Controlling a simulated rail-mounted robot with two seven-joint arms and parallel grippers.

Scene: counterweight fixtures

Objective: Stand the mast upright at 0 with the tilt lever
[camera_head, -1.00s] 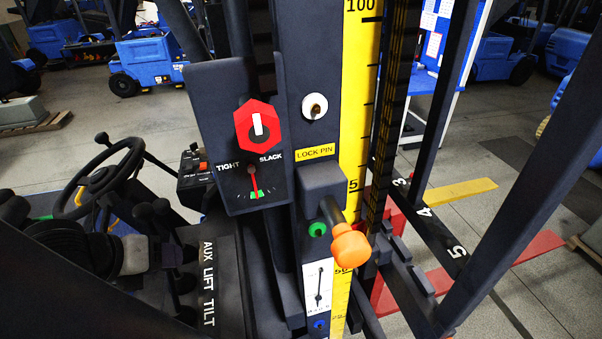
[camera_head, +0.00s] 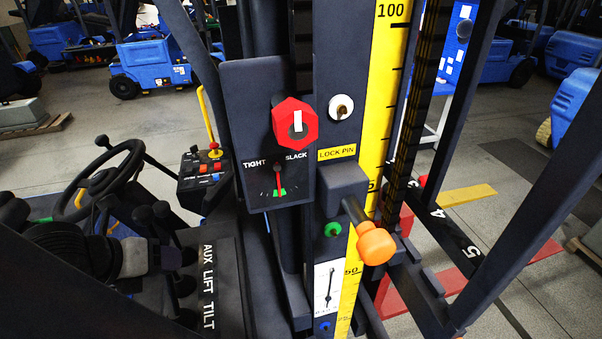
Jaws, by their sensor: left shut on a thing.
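The mast (camera_head: 337,60) is a dark upright column with a yellow number scale (camera_head: 390,60); it leans to the right at its top in the picture. A small white tilt gauge (camera_head: 323,287) with a dark needle sits low on it; its marks are too small to read. My left gripper (camera_head: 162,255) is at the black levers at lower left, beside the labels AUX, LIFT and TILT (camera_head: 208,318). It is shut on a black lever; which one is hard to tell, as the dark parts overlap. My right gripper is not in view.
A panel (camera_head: 250,110) carries a red knob (camera_head: 295,122) and a TIGHT/SLACK dial (camera_head: 279,185), its needle near green. An orange-ended lock pin (camera_head: 376,246) sticks out of the mast. A steering wheel (camera_head: 100,180) is at left.

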